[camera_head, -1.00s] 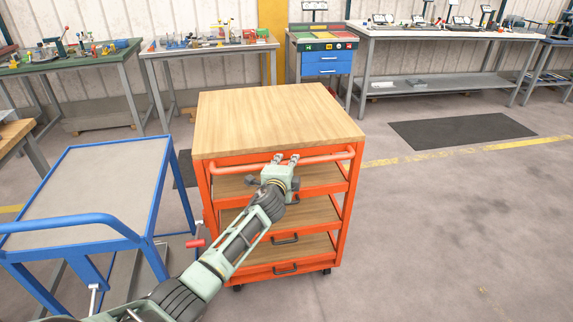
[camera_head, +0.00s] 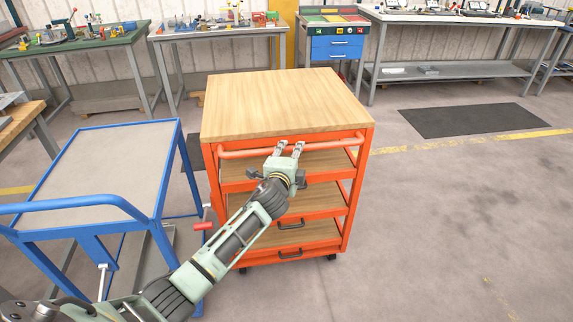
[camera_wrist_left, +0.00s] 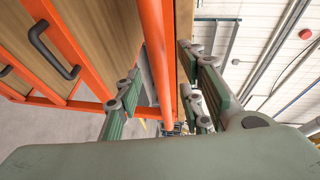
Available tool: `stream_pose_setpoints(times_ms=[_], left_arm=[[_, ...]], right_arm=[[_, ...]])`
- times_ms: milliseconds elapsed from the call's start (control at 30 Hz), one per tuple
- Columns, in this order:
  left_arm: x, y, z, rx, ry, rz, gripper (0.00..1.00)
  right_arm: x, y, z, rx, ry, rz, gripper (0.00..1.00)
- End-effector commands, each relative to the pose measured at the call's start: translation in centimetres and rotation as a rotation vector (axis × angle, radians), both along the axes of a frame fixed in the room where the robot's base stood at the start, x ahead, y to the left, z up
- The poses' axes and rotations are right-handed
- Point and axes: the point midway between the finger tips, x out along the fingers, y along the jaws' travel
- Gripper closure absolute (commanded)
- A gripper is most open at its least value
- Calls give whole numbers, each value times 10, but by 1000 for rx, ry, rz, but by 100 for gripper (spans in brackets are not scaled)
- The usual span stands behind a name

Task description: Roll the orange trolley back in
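The orange trolley (camera_head: 288,239) stands in the middle of the head view, with a wooden top (camera_head: 285,100), wooden shelves and small black handles on its front. An orange push bar (camera_head: 330,146) runs along its near upper edge; the bar also shows in the left wrist view (camera_wrist_left: 156,50). My left gripper (camera_head: 290,146) is at the middle of this bar. In the wrist view its fingers (camera_wrist_left: 163,98) are spread, one on each side of the bar, with gaps visible. My right gripper is not in view.
A blue cart (camera_head: 110,165) with a grey top stands close on the left. Workbenches (camera_head: 220,32) and a blue drawer cabinet (camera_head: 337,46) line the back wall behind the trolley. A dark mat (camera_head: 470,120) and a yellow line lie on open floor at right.

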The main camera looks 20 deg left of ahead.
Motion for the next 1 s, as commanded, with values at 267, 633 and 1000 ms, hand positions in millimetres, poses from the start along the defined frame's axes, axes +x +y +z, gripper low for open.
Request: stream_pose_setpoints(times_ms=[267, 633, 1000], left_arm=[[-48, -9, 8, 1, 1, -1, 64], [-69, -13, 13, 1, 0, 1, 64], [-68, -13, 13, 1, 1, 1, 64]], right_arm=[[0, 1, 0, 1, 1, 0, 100], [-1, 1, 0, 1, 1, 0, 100], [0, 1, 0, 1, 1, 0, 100]])
